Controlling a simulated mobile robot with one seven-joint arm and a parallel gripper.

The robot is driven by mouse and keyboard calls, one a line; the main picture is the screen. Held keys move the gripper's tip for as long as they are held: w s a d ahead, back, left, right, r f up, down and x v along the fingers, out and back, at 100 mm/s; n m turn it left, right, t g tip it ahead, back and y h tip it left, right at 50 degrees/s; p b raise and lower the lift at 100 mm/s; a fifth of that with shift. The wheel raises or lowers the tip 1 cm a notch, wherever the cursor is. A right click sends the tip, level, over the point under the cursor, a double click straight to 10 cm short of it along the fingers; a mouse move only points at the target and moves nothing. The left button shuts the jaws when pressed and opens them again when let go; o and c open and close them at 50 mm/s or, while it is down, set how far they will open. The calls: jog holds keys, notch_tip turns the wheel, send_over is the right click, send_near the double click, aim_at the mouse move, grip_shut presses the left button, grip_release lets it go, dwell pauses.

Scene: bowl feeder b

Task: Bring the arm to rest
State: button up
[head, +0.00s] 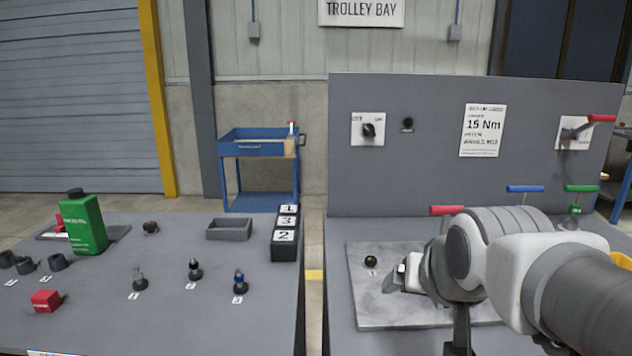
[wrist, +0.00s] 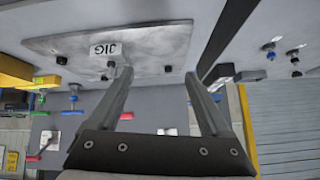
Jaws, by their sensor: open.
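My gripper (head: 398,279) is at the end of my arm on the right of the head view, above the light metal plate (head: 365,310) on the right bench. In the wrist view my gripper (wrist: 160,72) shows two separated fingers with nothing between them. The plate also shows in the wrist view (wrist: 165,42), with a label reading JIG and dark round pegs on it. One dark peg (head: 371,262) stands on the plate just left of my gripper in the head view. My arm hides much of the plate's right side.
The right bench's upright panel (head: 400,180) stands behind my arm, with red, blue and green handles near it. The left bench (head: 190,310) carries a green bottle (head: 87,224), a grey tray (head: 229,229), a numbered block (head: 285,245) and small parts. A gap separates the benches.

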jog(key=s+f+n+g, duration=0.25)
jog(key=s+f, duration=0.25)
jog(key=s, duration=0.6)
notch_tip(320, 180, up, 17)
jog(key=p, duration=1.7)
jog(key=shift+m+g, duration=0.25)
jog(key=shift+c, duration=0.2)
